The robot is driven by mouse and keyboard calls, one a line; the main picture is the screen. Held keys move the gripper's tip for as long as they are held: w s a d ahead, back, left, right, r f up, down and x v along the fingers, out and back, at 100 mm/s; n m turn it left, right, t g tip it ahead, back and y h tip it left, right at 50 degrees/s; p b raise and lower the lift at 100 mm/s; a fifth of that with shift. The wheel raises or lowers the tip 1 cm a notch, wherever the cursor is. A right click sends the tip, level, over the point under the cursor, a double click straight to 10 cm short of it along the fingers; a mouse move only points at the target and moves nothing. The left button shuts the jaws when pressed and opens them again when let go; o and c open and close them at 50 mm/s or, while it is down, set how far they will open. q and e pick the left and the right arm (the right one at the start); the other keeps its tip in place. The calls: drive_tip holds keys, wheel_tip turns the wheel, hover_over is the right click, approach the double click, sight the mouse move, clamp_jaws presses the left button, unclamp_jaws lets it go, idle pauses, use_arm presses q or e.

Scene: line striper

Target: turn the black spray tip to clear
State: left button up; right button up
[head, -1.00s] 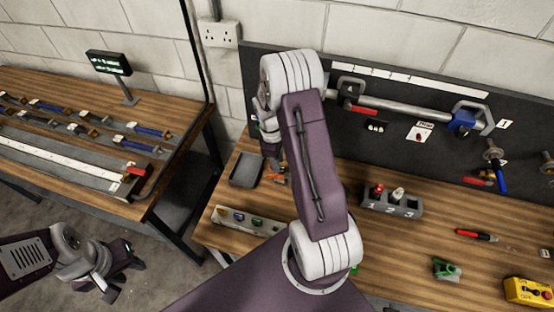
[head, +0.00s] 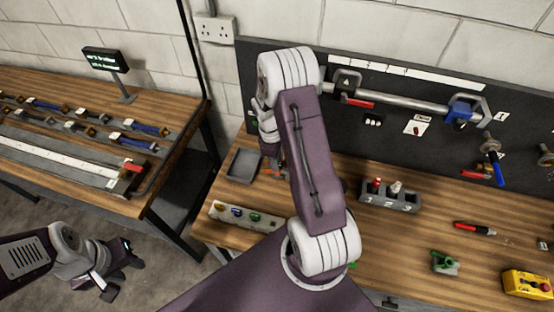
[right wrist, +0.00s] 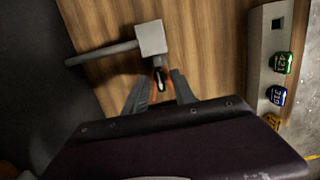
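My right gripper (right wrist: 161,92) shows in the right wrist view with its two grey fingers apart. A small black piece (right wrist: 160,76) with orange-red edges and a pale mark lies between the fingers, with gaps visible at its sides. It sits at the lower edge of a grey block (right wrist: 151,37) with a grey rod; I cannot tell whether it is the black spray tip. In the head view my right arm hides most of that spot. My left gripper (head: 122,276) hangs open and empty over the floor, left of the bench.
A rack marked 1 2 3 (head: 389,197) holds red and white pieces. A green clip (head: 445,262) and yellow button box (head: 527,284) stand at the right.

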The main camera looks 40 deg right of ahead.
drive_tip(key=shift+s, duration=0.1)
clamp_jaws()
drive_tip(key=m, duration=0.5)
drive_tip(key=shift+r+m+y+p, duration=0.1)
drive_tip(key=shift+m+y+p, duration=0.2)
drive_tip(key=shift+p, duration=0.1)
drive_tip(key=m, duration=0.3)
drive_tip(key=shift+m, duration=0.4)
